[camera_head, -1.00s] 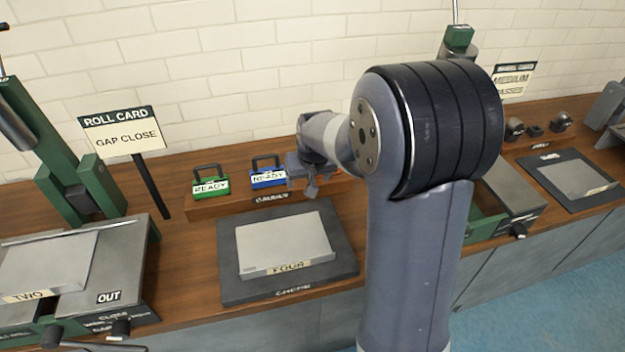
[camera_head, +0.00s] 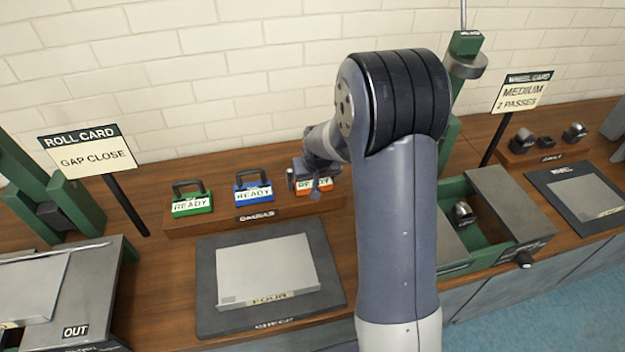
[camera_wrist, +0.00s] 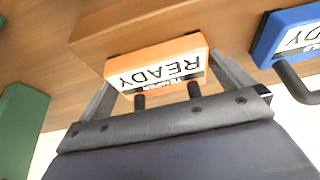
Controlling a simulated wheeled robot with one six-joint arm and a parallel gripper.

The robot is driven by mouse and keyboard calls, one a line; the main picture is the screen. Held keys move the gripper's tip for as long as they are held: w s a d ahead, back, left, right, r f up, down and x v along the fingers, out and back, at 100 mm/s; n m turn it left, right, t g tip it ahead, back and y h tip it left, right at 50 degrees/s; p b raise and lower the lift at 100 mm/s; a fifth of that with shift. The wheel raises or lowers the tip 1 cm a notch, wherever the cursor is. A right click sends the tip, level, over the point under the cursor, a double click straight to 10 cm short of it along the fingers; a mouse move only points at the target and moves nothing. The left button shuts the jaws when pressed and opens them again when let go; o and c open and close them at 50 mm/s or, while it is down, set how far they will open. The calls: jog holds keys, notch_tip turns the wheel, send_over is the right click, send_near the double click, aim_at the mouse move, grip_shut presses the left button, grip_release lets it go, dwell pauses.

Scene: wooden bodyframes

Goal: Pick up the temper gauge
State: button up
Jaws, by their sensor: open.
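The temper gauge is an orange block (camera_wrist: 155,62) with a white READY label and dark handle posts. It sits on the wooden rack at the right end of a row of three gauges, and in the head view its orange body (camera_head: 325,187) is partly hidden by my gripper (camera_head: 315,180). In the wrist view my gripper (camera_wrist: 163,82) is open, with one finger near each side of the orange block. The handle posts run in under the gripper's body. I cannot tell whether the fingers touch the block.
A blue gauge (camera_head: 253,193) stands just left of the orange one, with a green gauge (camera_head: 191,203) beyond it. A dark mat (camera_head: 207,290) with a grey plate lies in front of the rack. An open green drawer unit (camera_head: 458,192) stands to the right.

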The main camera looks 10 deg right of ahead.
jog(key=c, duration=0.9)
